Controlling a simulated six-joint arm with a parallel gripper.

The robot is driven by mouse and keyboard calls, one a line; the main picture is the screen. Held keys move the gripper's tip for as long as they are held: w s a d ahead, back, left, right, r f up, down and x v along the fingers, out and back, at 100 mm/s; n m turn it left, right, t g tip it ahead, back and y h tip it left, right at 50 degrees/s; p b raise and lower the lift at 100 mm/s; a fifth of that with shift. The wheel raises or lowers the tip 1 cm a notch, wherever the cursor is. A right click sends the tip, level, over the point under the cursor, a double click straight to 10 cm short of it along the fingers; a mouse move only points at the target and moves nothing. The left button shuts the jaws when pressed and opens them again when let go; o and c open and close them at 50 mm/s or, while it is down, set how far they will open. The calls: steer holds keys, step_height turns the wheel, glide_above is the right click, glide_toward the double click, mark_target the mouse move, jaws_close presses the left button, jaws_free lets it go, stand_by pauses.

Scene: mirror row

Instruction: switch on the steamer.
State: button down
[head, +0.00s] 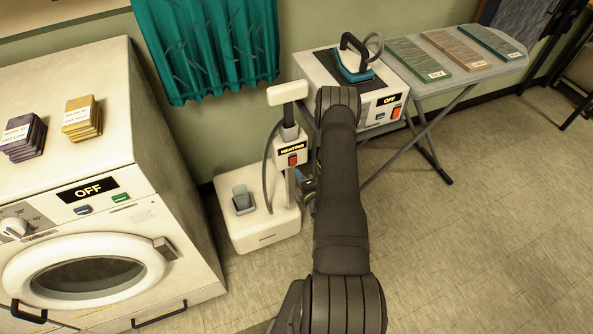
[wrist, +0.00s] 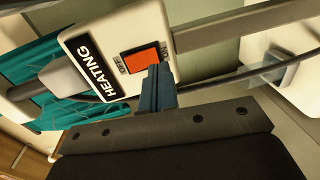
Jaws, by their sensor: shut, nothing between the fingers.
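The steamer (head: 262,220) stands on the floor, a white base with a pole, a hose and a pale head on top. Its control box (head: 291,152) reads HEATING and carries a lit orange-red rocker switch (head: 292,160). In the wrist view the box (wrist: 88,38) shows the same HEATING label beside the orange switch (wrist: 140,60). My gripper (wrist: 154,72) is shut and empty, its blue-grey fingertips at the edge of the switch; I cannot tell whether they touch it. In the head view my arm hides most of the gripper.
A washer (head: 95,215) reading OFF stands at left with stacked packs on top. A white unit (head: 375,98) reading OFF, with an iron (head: 353,65) on it, stands behind my arm beside an ironing board (head: 470,50).

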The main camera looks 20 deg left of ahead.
steer(key=f+v, duration=0.2)
steer(key=v, duration=0.9)
steer(key=shift+f, duration=0.35)
steer(key=w+a+r, duration=0.1)
steer(key=w+a, duration=0.6)
steer(key=r+v, duration=0.1)
steer(key=v, duration=0.6)
steer(key=shift+r, duration=0.2)
steer(key=shift+s+d, duration=0.15)
